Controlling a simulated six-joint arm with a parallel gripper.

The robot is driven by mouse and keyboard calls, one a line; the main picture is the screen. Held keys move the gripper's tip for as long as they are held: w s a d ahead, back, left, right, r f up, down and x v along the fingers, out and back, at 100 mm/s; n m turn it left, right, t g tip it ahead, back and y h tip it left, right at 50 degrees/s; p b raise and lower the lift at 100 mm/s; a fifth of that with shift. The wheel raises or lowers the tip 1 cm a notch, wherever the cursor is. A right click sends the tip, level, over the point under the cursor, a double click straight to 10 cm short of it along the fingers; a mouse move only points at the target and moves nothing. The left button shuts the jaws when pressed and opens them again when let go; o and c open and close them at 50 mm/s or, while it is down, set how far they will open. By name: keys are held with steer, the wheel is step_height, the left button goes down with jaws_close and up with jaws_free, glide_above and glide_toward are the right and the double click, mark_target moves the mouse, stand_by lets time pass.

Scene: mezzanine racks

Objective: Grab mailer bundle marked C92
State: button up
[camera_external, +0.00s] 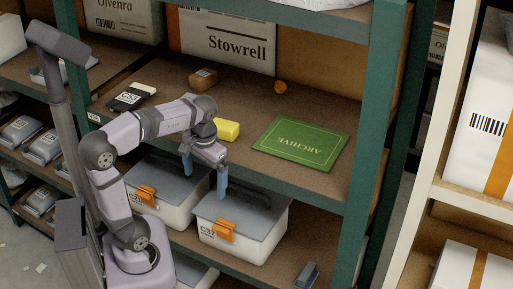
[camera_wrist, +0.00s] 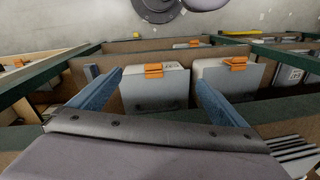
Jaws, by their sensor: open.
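I cannot make out a C92 mark on anything. A black-and-white item (camera_external: 130,97) with a small label lies flat on the upper shelf, left of my arm; I cannot read its label surely. Grey wrapped bundles (camera_external: 43,147) lie on the lower shelf at the far left, their marks too small to read. My gripper (camera_external: 205,186) is open and empty, pointing down in front of the upper shelf's edge, above the lidded bins. In the wrist view its blue fingers (camera_wrist: 159,80) stand wide apart with nothing between them.
Grey-lidded bins with orange latches, one marked C37 (camera_external: 260,245), stand on the shelf below. A green ARCHIVE folder (camera_external: 300,145), a yellow block (camera_external: 227,129), a small brown box (camera_external: 203,78) and Stowrell carton (camera_external: 235,42) are on the upper shelf. A green post (camera_external: 372,130) stands right.

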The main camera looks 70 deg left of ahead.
steer(key=s+a+r+n+p, duration=0.1)
steer(key=s+a+r+n, duration=0.4)
steer(key=r, duration=0.7)
steer(key=shift+m+t+y, duration=0.3)
steer(key=shift+m+t, duration=0.5)
steer(key=a, duration=0.2)
steer(key=a+r+p, duration=0.1)
steer(key=a, duration=0.1)
steer(key=w+a, duration=0.1)
steer(key=a, duration=0.2)
steer(key=shift+w+r+p, duration=0.1)
steer(key=shift+r+p, duration=0.05)
steer(key=shift+p, duration=0.2)
steer(key=a, duration=0.3)
steer(key=a+r+t+y+p, duration=0.1)
steer(key=a, duration=0.2)
steer(key=a+r+t, duration=0.1)
steer(key=a, duration=0.2)
steer(key=shift+w+a+m, duration=0.15)
steer(key=shift+a+m, duration=0.05)
steer(key=shift+m, duration=0.2)
steer(key=shift+a+y, duration=0.25)
steer(key=shift+y, duration=0.05)
steer(key=shift+w+p+x, duration=0.2)
steer(key=shift+p+x, duration=1.35)
steer(key=shift+x, duration=2.05)
steer(key=shift+a+r, duration=0.1)
steer(key=shift+c, duration=0.7)
steer(key=c, duration=1)
steer(key=shift+c, duration=0.2)
